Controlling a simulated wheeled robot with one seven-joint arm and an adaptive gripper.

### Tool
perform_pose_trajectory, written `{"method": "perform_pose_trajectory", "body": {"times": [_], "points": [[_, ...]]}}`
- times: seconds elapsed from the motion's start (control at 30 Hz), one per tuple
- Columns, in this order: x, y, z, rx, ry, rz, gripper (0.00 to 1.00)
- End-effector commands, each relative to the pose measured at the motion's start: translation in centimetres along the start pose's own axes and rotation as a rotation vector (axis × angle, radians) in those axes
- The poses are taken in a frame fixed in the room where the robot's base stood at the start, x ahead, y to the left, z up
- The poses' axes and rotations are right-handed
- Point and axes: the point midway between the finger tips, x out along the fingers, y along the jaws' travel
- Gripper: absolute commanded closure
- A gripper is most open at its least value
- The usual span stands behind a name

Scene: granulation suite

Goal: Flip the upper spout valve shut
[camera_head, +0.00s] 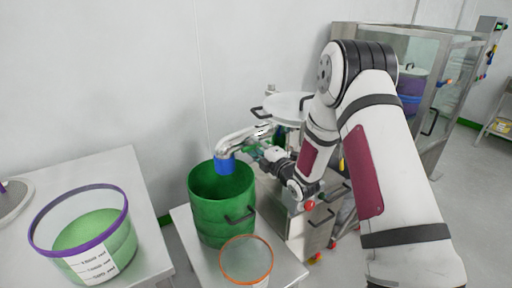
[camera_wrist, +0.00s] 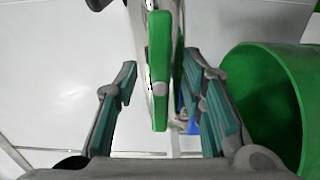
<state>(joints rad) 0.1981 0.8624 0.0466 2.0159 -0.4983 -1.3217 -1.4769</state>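A metal spout (camera_head: 236,137) with a blue end (camera_head: 226,166) reaches out over a green drum (camera_head: 222,208). My gripper (camera_head: 260,151) is beside the spout, to the right of its blue end. In the wrist view my gripper (camera_wrist: 168,100) is open, its teal-padded fingers standing apart. A flat green lever (camera_wrist: 160,70), which looks like the valve handle, stands between the fingers, with a visible gap on each side. Its far end and the valve body are hard to make out. In the head view my gripper and arm largely hide the valve area.
The drum also fills the right of the wrist view (camera_wrist: 265,100). A clear tub with a purple rim (camera_head: 122,235) stands on the left table (camera_head: 95,165). An orange-rimmed container (camera_head: 246,262) is in front of the drum. A steel machine (camera_head: 305,240) stands behind my gripper.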

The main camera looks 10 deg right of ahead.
Motion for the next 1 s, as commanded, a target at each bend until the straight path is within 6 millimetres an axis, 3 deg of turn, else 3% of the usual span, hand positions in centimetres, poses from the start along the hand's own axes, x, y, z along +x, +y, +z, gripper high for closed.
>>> {"method": "perform_pose_trajectory", "body": {"times": [0.03,0.13,0.17,0.57,1.0], "points": [[-0.01,0.0,0.0,0.0,0.0,0.0,0.75],[-0.02,-0.01,0.0,0.0,0.0,0.0,0.97],[-0.02,-0.01,0.0,0.0,0.0,0.0,1.0],[-0.04,-0.12,0.01,0.035,0.0,-0.002,1.0],[-0.05,-0.3,0.08,0.347,-0.002,-0.003,1.0]]}}
